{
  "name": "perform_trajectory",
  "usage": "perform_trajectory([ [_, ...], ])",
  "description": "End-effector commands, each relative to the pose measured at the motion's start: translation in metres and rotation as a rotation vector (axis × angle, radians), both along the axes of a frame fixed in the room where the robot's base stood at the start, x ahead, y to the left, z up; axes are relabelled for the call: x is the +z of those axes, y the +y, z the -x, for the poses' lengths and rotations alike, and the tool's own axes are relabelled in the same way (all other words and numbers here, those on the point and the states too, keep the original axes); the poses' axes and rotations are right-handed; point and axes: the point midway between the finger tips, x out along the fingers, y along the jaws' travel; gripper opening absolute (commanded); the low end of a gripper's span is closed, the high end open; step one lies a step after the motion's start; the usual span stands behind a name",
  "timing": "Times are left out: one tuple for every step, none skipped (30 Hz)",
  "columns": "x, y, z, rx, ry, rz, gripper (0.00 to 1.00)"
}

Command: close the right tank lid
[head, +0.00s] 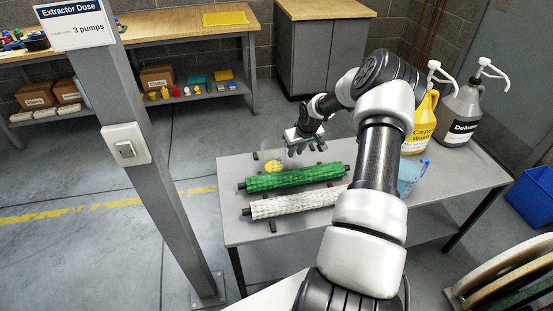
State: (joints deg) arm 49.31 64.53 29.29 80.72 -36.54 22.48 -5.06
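No tank lid can be made out clearly. A translucent blue container (409,177) stands on the grey table (450,180), partly hidden behind my arm; whether it is a tank, or has a lid, I cannot tell. My gripper (297,147) points down above the back left part of the table, left of that container and behind the green roller (290,177). A small yellow round item (273,166) lies just left of and below it. The fingers are small and dark, so their opening and any contact are unclear.
A white roller (298,203) lies in front of the green one. A yellow jug (423,120) and a grey jug (460,115), both with pumps, stand at the back right. A grey post (165,190) rises left of the table. A blue bin (533,195) is on the floor at right.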

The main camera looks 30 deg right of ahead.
Motion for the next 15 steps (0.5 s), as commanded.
perform_trajectory([
  [-0.011,0.0,-0.003,0.0,0.001,-0.002,0.19],
  [-0.015,0.0,-0.005,-0.001,0.0,-0.001,0.19],
  [-0.02,0.0,-0.007,0.0,0.001,-0.001,0.19],
  [-0.022,-0.001,-0.009,0.0,0.0,-0.001,0.19],
  [-0.024,-0.001,-0.01,0.0,-0.001,0.0,0.19],
  [-0.027,0.0,-0.011,0.0,0.0,-0.001,0.19],
  [-0.028,0.0,-0.011,0.0,0.0,-0.001,0.19],
  [-0.029,0.0,-0.012,0.0,0.0,-0.001,0.19],
  [-0.029,-0.001,-0.012,0.001,0.0,0.0,0.19],
  [-0.028,-0.001,-0.012,0.0,-0.001,0.0,0.19],
  [-0.028,-0.001,-0.012,0.0,0.0,0.0,0.19],
  [-0.028,-0.001,-0.012,0.001,0.0,0.0,0.19],
  [-0.028,-0.001,-0.012,0.0,0.0,0.0,0.19],
  [-0.028,-0.001,-0.012,0.0,0.0,0.0,0.19],
  [-0.028,-0.001,-0.012,0.0,0.0,0.0,0.14],
])
